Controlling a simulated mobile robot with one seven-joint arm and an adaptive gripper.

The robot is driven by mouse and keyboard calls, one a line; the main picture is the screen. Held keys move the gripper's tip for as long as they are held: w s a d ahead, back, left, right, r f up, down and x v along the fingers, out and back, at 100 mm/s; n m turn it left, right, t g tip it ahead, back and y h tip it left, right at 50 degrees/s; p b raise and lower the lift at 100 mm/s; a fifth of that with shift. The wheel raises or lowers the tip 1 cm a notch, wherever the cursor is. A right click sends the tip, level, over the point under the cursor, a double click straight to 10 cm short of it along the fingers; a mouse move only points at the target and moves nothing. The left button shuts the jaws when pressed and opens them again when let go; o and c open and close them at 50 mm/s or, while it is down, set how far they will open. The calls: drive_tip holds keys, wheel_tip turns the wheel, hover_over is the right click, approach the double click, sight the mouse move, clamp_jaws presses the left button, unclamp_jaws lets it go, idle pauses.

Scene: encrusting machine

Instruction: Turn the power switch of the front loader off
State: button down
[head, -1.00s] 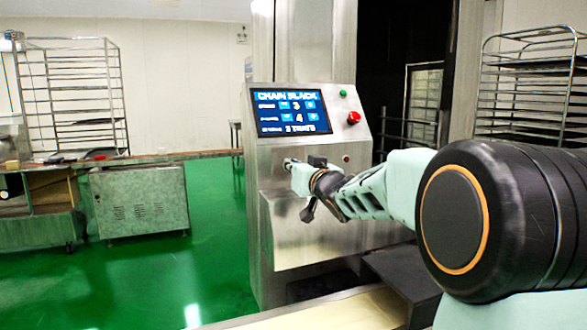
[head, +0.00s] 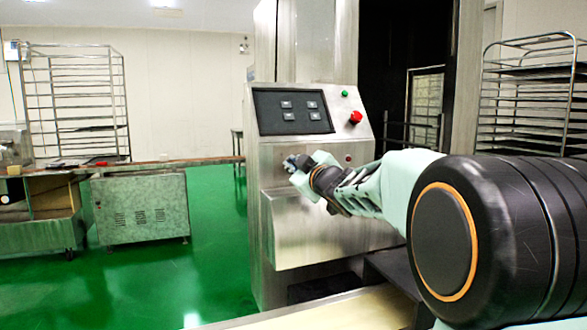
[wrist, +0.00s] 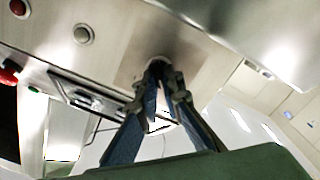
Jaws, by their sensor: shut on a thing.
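The front loader (head: 300,228) is a steel cabinet with a sloped control panel. Its screen (head: 291,111) is dark, with only several small buttons showing. My gripper (head: 291,163) is at the cabinet's front face, below the screen. In the wrist view my gripper (wrist: 158,70) has its fingertips together on the power switch, against the steel face. The fingers hide most of the switch, so its exact angle cannot be told. The switch is hidden behind my gripper in the head view.
A red stop button (head: 355,117) and a green button (head: 344,94) sit right of the screen. A rack of trays (head: 528,100) stands at the right. A low metal cabinet (head: 142,208) stands at the left. Green floor lies open between it and the loader.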

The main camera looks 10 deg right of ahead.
drive_tip(key=shift+n, duration=0.4)
drive_tip(key=c, duration=2.1)
unclamp_jaws()
drive_tip(key=shift+s+d, duration=0.25)
drive_tip(key=shift+s, duration=1)
drive_tip(key=shift+s+d, duration=0.25)
drive_tip(key=shift+s, duration=0.95)
drive_tip(key=shift+s+d, duration=0.25)
drive_tip(key=shift+s, duration=1)
